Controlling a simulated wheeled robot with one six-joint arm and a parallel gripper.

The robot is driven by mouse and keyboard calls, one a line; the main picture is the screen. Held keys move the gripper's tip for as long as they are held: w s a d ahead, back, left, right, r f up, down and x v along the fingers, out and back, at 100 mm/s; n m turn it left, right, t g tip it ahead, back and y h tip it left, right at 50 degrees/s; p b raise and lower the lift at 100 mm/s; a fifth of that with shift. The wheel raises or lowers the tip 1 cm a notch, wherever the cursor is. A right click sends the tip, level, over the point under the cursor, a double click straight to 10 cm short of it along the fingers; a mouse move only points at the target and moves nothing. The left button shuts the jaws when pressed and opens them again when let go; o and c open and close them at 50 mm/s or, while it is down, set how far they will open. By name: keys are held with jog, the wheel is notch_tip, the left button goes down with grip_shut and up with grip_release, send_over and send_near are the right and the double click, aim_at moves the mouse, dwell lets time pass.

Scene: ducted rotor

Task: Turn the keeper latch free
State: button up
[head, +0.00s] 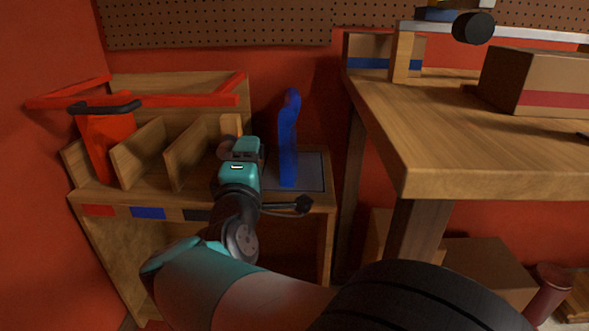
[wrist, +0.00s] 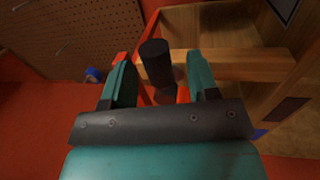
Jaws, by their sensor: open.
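In the wrist view a dark upright cylindrical knob (wrist: 155,62) stands between the two teal fingers of my gripper (wrist: 158,72). The fingers are apart, with visible space on both sides of the knob. A pale wooden bar (wrist: 235,66) runs right from behind the knob; I cannot tell for certain which part is the keeper latch. Red parts show behind the knob, between the fingers. In the head view my gripper (head: 239,150) is at the right end of the wooden divided rack (head: 82,180). Its fingertips are mostly hidden there, beside a small upright wooden piece (head: 232,127).
A tall blue piece (head: 287,140) stands on a grey plate (head: 312,172) right of my gripper. A red holder (head: 105,145) with a dark top sits in the rack's left part, under red rails (head: 190,100). A wooden workbench (head: 450,140) stands to the right.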

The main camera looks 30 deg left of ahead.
jog(key=p+v, duration=0.1)
jog(key=v, duration=0.9)
jog(key=shift+w, duration=0.1)
